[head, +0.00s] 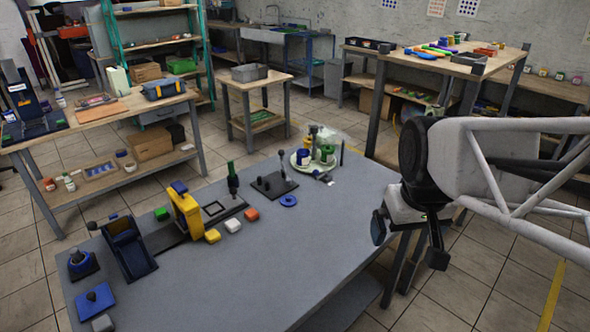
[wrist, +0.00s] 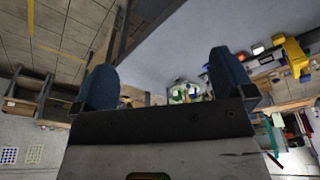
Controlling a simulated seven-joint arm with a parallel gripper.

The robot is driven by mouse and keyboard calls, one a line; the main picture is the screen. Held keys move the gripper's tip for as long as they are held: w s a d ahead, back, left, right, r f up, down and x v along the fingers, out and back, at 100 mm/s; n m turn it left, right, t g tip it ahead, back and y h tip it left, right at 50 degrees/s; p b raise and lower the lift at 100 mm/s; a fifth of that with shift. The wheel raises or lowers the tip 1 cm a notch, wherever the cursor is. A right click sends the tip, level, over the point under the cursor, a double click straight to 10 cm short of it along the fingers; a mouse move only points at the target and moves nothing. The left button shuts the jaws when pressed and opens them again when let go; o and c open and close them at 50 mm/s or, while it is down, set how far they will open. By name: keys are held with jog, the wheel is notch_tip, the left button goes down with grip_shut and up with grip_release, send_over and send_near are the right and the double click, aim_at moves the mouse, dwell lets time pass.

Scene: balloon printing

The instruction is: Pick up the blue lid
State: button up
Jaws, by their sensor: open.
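A small flat round blue piece (head: 288,200), which looks like the blue lid, lies on the grey table (head: 300,250) in the head view. It sits right of the orange block and in front of the black stand. My gripper (head: 408,242) is open and empty beyond the table's right edge, well right of the lid. In the wrist view my gripper (wrist: 165,82) shows two dark blue fingers spread wide with nothing between them.
A round tray (head: 303,168) with cups stands behind the lid. A black stand with a lever (head: 274,184), a green bottle (head: 232,178) and a yellow press (head: 186,210) stand to its left. The table's front right area is clear. A wooden workbench (head: 440,58) stands behind.

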jog(key=w+a+n, duration=0.3)
jog(key=w+a, duration=0.1)
jog(key=w, duration=1)
jog(key=n+g, duration=0.2)
jog(key=n, duration=0.8)
send_over(289, 197)
jog(key=f, duration=2.2)
jog(key=shift+s+d+f, duration=0.2)
jog(key=shift+s+d, duration=0.05)
jog(key=shift+d, duration=0.05)
jog(key=shift+w+a+f, duration=0.25)
jog(key=shift+a+f, duration=0.05)
jog(key=shift+f, duration=1.3)
